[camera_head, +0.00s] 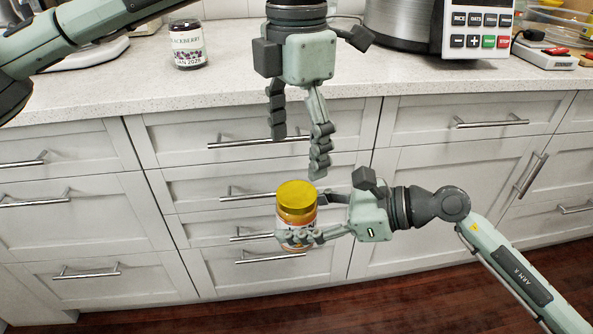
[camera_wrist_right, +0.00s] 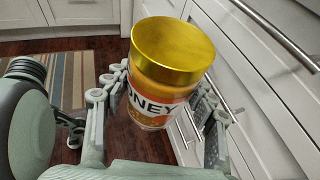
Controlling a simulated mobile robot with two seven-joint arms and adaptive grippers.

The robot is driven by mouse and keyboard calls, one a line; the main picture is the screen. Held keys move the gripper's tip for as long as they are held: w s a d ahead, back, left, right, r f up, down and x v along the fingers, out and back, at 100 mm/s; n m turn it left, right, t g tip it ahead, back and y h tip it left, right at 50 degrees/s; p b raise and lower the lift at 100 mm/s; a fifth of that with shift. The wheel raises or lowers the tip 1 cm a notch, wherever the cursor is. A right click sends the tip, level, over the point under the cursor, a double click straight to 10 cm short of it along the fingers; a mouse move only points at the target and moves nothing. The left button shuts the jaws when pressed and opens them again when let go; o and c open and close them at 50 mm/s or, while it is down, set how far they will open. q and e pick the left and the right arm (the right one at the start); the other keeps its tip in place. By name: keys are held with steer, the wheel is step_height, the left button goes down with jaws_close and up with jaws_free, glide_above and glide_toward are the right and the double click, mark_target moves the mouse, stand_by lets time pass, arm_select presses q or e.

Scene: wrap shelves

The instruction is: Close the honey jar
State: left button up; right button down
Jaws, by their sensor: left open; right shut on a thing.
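The honey jar (camera_head: 297,222) is held upright in front of the drawers, with a gold lid (camera_head: 296,196) sitting on its top. My right gripper (camera_head: 311,218) is shut on the jar's body from the right. In the right wrist view the jar (camera_wrist_right: 155,100) stands between the fingers, its label partly readable, and the gold lid (camera_wrist_right: 172,48) covers the mouth; whether it is screwed tight I cannot tell. My left gripper (camera_head: 298,155) is open, pointing down above the lid, apart from it and empty.
A blackberry jar (camera_head: 187,44) stands on the light countertop (camera_head: 225,70). A metal appliance with a keypad (camera_head: 475,28) stands at the back right. White drawers (camera_head: 410,170) with bar handles lie behind the jar. A striped rug (camera_wrist_right: 62,80) lies on the wooden floor.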

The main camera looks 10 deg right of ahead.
arm_select(q)
steer(key=shift+r, duration=2.3)
arm_select(e)
steer(key=shift+r, duration=0.1)
